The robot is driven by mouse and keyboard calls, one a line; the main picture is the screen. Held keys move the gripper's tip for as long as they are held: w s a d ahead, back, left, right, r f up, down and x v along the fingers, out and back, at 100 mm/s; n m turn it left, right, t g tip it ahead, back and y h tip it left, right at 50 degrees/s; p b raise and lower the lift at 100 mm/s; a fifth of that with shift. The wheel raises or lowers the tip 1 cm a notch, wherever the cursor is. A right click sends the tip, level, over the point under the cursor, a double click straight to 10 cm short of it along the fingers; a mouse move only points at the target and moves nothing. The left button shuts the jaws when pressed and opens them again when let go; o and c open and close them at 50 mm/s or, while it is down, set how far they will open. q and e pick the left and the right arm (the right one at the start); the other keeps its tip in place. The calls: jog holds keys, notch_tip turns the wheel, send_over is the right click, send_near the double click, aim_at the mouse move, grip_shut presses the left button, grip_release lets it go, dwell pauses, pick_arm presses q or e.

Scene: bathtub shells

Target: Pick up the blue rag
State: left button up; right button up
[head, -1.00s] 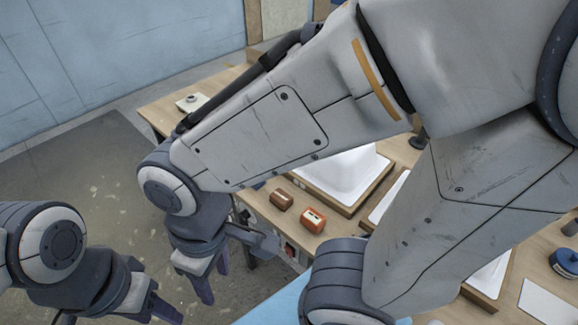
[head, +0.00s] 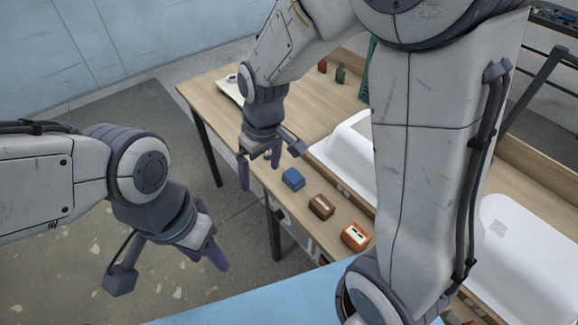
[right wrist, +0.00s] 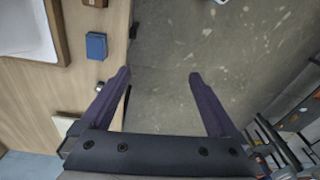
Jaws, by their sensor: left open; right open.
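A small blue block-shaped thing (head: 293,179), the only thing here that could be the blue rag, lies on the wooden table (head: 215,90) near its front edge. I cannot tell if it is folded cloth. In the right wrist view it (right wrist: 96,45) lies left of the fingers, apart from them. My right gripper (head: 260,170) is open and empty, left of the blue thing in the head view; its spread fingers show in the right wrist view (right wrist: 160,78), with floor between them. My left gripper (head: 206,257) is open and empty over the floor, left of the table.
A brown block (head: 321,206) and an orange block (head: 355,236) lie in a row with the blue thing. White tub shells (head: 345,150) (head: 515,240) stand behind them. Red (head: 322,65) and green (head: 340,73) bottles stand at the back. Floor left of the table is clear.

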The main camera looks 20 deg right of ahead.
jog(key=w+d+f+m, duration=0.1)
jog(key=w+d+f, duration=0.9)
jog(key=d, duration=0.2)
send_over(294, 175)
jog(key=shift+t+h, duration=0.3)
jog(key=f, duration=0.5)
jog(key=shift+s+d, duration=0.25)
jog(key=shift+s, duration=0.05)
jog(key=f, duration=0.3)
jog(key=f+p, duration=0.1)
jog(key=shift+w+a+f, duration=0.15)
jog(key=shift+a+f, duration=0.15)
jog(key=shift+f, duration=0.5)
grip_shut()
jog(key=shift+w+r, duration=0.1)
jog(key=shift+r, duration=0.1)
